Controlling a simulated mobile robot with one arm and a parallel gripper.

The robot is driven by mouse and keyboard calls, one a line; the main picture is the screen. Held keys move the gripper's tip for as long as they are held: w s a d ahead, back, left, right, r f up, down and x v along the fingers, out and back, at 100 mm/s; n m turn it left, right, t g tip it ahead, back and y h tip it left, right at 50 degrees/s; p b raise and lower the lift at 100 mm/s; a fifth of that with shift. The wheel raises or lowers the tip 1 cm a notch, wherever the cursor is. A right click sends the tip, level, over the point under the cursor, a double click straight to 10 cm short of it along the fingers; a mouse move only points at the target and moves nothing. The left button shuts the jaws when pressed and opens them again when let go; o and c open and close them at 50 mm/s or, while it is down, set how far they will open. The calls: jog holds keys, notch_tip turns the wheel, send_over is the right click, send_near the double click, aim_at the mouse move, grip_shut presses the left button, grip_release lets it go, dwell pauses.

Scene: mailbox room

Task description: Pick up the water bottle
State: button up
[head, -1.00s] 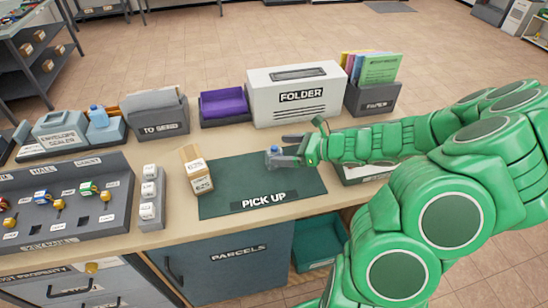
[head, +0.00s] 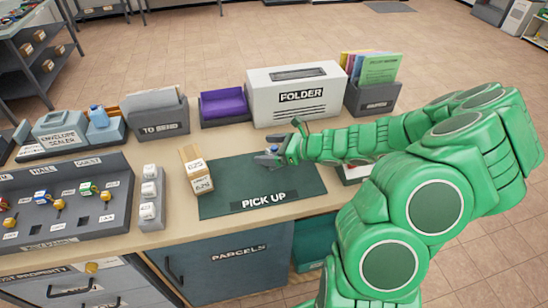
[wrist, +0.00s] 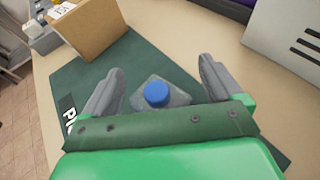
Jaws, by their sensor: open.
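The water bottle (wrist: 157,95), with a blue cap and a pale see-through body, stands on the dark green PICK UP mat (wrist: 60,90). The wrist view looks down on its cap. My gripper (wrist: 160,80) is open, with one grey finger on each side of the bottle and a visible gap to each. There the bottle is mostly hidden by the fingers, with only a bit of blue showing.
A cardboard box (head: 196,170) stands at the mat's left edge. The white FOLDER box (head: 298,95) and a purple tray (head: 223,104) are behind. The mat's front is clear.

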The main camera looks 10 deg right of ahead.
jog(key=c, duration=0.9)
jog(key=shift+c, duration=0.2)
